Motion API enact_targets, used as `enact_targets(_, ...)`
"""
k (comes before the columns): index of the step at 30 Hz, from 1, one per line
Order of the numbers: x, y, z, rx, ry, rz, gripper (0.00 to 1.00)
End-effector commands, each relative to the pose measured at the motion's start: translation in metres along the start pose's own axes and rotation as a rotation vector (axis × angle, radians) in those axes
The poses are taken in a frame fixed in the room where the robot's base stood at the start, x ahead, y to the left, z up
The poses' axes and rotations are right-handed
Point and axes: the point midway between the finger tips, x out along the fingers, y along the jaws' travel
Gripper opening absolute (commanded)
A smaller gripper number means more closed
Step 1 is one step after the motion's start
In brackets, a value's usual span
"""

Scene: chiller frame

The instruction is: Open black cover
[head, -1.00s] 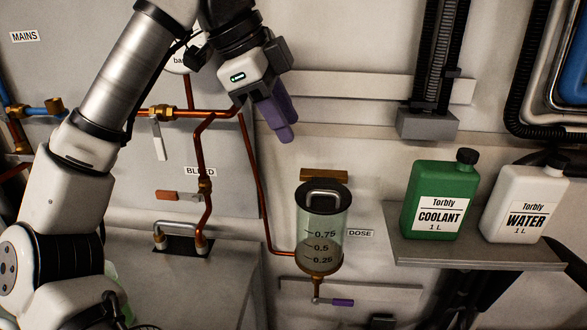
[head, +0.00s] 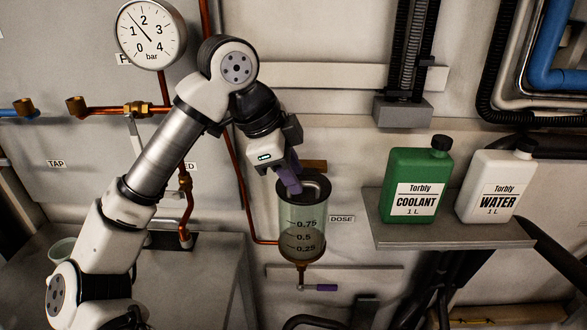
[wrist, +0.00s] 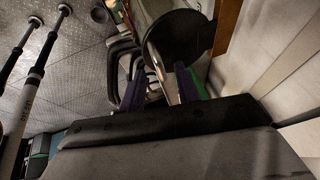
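The black cover (head: 321,188) sits closed on top of the clear graduated dose cylinder (head: 306,220). It has a grey loop handle (head: 318,184). My gripper (head: 291,183) has purple fingers pointing down at the left end of the handle, partly hiding the cover's left side. In the wrist view the cover is a dark disc (wrist: 185,35) just beyond the fingertips. The fingers (wrist: 159,68) stand apart with a gap between them. I cannot tell whether either finger touches the handle.
A brown block (head: 314,165) sits on the wall behind the cover. A green coolant bottle (head: 416,187) and a white water bottle (head: 495,187) stand on a shelf (head: 450,235) to the right. A copper pipe (head: 238,180) runs left of the cylinder. A purple-handled valve (head: 319,287) is below.

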Motion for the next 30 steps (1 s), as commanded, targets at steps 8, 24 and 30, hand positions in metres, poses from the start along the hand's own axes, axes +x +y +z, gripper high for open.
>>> enact_targets(8, 0.0076, 0.0, -0.0002, 0.0, 0.0, -0.001, 0.32)
enact_targets(24, 0.0071, 0.0, -0.0001, 0.001, 0.0, 0.0, 0.0)
enact_targets(30, 0.0065, -0.0004, -0.0003, 0.001, 0.0, -0.001, 0.0)
